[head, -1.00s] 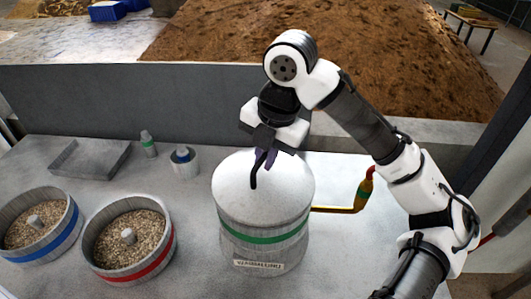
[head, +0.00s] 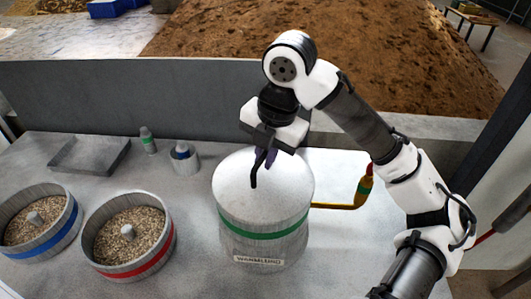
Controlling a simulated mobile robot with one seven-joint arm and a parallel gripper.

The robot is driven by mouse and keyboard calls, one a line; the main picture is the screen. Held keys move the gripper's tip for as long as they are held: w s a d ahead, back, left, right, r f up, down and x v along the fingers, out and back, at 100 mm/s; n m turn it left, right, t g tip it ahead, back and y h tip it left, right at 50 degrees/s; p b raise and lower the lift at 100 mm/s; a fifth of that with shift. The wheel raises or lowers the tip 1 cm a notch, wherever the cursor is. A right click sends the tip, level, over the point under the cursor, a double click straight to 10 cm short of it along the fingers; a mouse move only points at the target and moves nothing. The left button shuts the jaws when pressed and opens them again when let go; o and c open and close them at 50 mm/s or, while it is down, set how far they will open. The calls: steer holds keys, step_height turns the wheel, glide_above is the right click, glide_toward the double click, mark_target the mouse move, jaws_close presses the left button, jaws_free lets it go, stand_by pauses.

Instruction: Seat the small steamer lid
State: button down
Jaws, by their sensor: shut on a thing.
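The steamer lid (head: 236,192) is a pale, slightly domed disc with a dark upright handle (head: 254,178). It lies over the top of a grey cylindrical steamer (head: 265,249) with a green band and a name label, right of the picture's middle. The lid looks level, and its rim appears in line with the steamer's rim; I cannot tell whether a thin gap is left. My gripper (head: 264,158) points down above the lid, shut on the top of the handle. Its fingertips are dark and partly hidden by the wrist.
Two grain-filled round tubs stand at the left, one with a blue band (head: 60,240) and one with a red band (head: 155,262). Behind them are a grey tray (head: 88,168), a small bottle (head: 148,140) and a small cup (head: 185,168). A burner pipe (head: 359,195) sticks out right of the steamer.

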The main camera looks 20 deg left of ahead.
steer(key=shift+f, duration=0.15)
steer(key=c, duration=1.4)
jaws_free()
step_height(320, 180, up, 14)
steer(key=d, duration=0.2)
steer(key=shift+s+d+f, duration=0.2)
steer(key=shift+d+f, duration=0.05)
steer(key=shift+d, duration=0.05)
